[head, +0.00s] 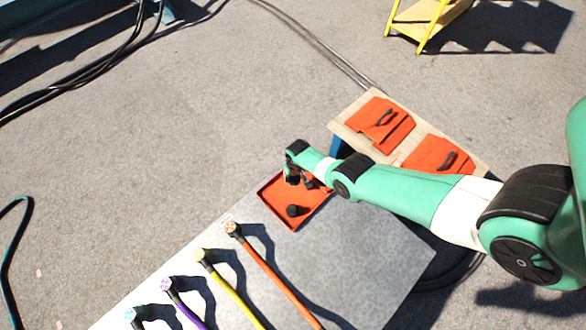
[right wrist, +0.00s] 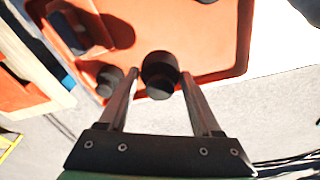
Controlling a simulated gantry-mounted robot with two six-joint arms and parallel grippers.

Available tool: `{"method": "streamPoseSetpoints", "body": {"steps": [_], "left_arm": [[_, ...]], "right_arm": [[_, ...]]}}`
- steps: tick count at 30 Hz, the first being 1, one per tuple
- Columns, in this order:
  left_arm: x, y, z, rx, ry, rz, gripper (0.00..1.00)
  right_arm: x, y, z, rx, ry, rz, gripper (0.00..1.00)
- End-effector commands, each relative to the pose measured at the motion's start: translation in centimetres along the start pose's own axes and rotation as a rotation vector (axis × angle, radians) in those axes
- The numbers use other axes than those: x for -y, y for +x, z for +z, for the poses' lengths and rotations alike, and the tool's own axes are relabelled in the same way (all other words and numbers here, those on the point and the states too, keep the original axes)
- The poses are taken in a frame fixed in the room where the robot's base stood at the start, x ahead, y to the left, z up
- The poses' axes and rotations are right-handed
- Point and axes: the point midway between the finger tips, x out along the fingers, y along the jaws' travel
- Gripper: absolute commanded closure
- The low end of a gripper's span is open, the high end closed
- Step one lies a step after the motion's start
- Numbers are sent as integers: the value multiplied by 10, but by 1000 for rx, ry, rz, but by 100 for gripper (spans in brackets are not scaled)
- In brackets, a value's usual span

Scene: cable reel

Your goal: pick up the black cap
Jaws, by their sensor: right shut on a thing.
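My right gripper (head: 301,182) is over the orange-red tray (head: 270,188) on the grey table. In the right wrist view its two fingers (right wrist: 160,76) are on either side of a black cap (right wrist: 159,68), shut on it. The cap is short, round and dark, with a narrower end. Whether it is clear of the tray floor I cannot tell. Another black cap (head: 294,210) lies in the tray near its front. A dark round piece (right wrist: 108,80) shows just left of the fingers in the right wrist view. My left gripper is not in view.
Several coloured cables lie on the table, including an orange one (head: 272,272) and a yellow one (head: 232,288), left of the tray. A wooden bench (head: 348,122) with orange-red pieces stands behind. The table's right part (head: 365,255) is clear.

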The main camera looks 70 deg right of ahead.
Motion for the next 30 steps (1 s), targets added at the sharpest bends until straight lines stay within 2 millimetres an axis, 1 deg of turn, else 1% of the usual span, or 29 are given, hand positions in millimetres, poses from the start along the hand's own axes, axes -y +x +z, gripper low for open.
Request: {"method": "streamPoseSetpoints", "body": {"steps": [1,3,5,6,9,12,16,19,25,30], "left_arm": [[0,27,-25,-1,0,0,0],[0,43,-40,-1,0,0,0],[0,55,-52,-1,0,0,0],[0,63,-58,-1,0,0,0],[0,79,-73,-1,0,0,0],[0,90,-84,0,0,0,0],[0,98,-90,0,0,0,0],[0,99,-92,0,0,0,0],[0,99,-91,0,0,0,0],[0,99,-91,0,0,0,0]], "right_arm": [[1,-30,6,1,-2,0,100],[3,-44,16,2,-4,0,100],[3,-56,25,1,-2,0,100],[5,-60,37,4,-5,1,100],[8,-71,61,2,-6,1,100],[11,-80,81,1,-5,1,100],[13,-86,98,0,-3,1,100],[14,-87,105,-1,-2,0,100],[14,-86,107,-1,-18,0,100],[16,-86,106,-2,-113,-4,100]]}}
